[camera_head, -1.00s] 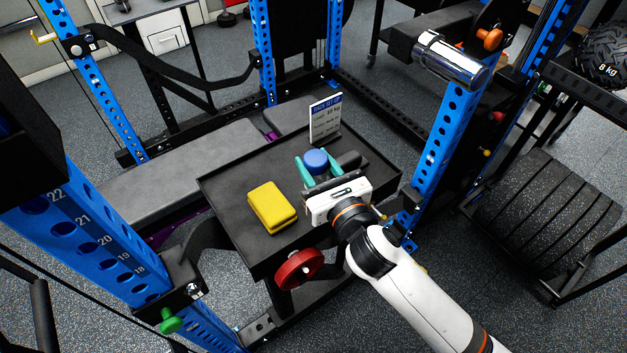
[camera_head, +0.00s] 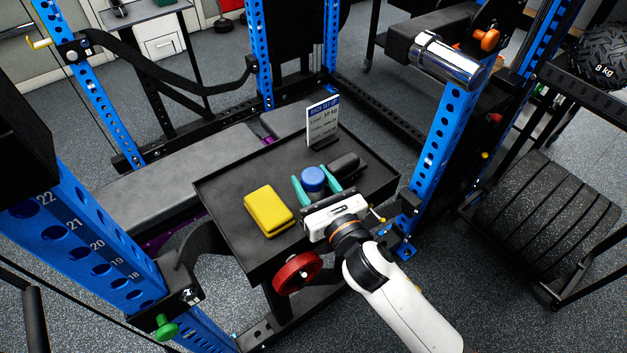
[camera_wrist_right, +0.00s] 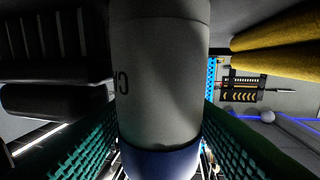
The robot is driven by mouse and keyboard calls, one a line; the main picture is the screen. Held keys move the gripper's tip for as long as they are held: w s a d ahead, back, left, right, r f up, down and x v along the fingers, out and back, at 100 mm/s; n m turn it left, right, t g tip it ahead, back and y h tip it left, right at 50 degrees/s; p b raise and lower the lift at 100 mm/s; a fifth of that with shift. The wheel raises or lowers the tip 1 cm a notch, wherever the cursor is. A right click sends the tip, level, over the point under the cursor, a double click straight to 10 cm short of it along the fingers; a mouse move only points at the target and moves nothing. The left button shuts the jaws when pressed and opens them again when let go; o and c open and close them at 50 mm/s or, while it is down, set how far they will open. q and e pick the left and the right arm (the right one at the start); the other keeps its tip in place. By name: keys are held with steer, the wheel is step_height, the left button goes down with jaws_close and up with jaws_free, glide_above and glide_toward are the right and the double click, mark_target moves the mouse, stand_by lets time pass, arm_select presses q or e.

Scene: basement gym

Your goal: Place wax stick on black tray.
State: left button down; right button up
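The wax stick (camera_head: 313,179), a pale cylinder with a blue cap, stands between the green fingers of my right gripper (camera_head: 316,187), cap up. In the right wrist view the wax stick (camera_wrist_right: 160,75) fills the middle, with its blue cap at the bottom and the fingers close against both sides. My right gripper is shut on it. The black tray (camera_head: 228,193) lies beneath, fixed at the rack. I cannot tell whether the stick's base touches the tray, as its lower part is hidden in the head view. My left gripper is not in view.
A yellow block (camera_head: 268,211) lies on the tray left of my gripper. A dark rounded object (camera_head: 345,165) is close to the right of the stick. A white sign (camera_head: 322,122) stands at the tray's back. Blue rack posts (camera_head: 437,140) flank the tray. Its left part is bare.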

steer(key=shift+r, duration=0.15)
steer(key=shift+s+d, duration=0.2)
steer(key=shift+s, duration=0.1)
steer(key=b+v, duration=0.1)
steer(key=v, duration=1)
steer(key=shift+s, duration=0.15)
steer(key=s+d+f+m+g+h, duration=0.1)
steer(key=d+f+m+g+h, duration=0.2)
steer(key=f+m, duration=0.7)
steer(key=s+d+f+m+g+h, duration=0.15)
steer(key=d+f+m, duration=0.3)
steer(key=f, duration=1.25)
steer(key=s+d+f+m+g+h, duration=0.1)
steer(key=d+f+m+g+h, duration=0.3)
steer(key=f, duration=0.9)
steer(key=s+d+f+m+g, duration=0.3)
steer(key=s+f+m, duration=0.5)
steer(key=s, duration=0.5)
steer(key=s+d+f+m+g, duration=0.3)
steer(key=s+f+m, duration=0.6)
steer(key=s+m, duration=0.3)
steer(key=shift+s+d, duration=0.3)
steer(key=shift+s, duration=0.5)
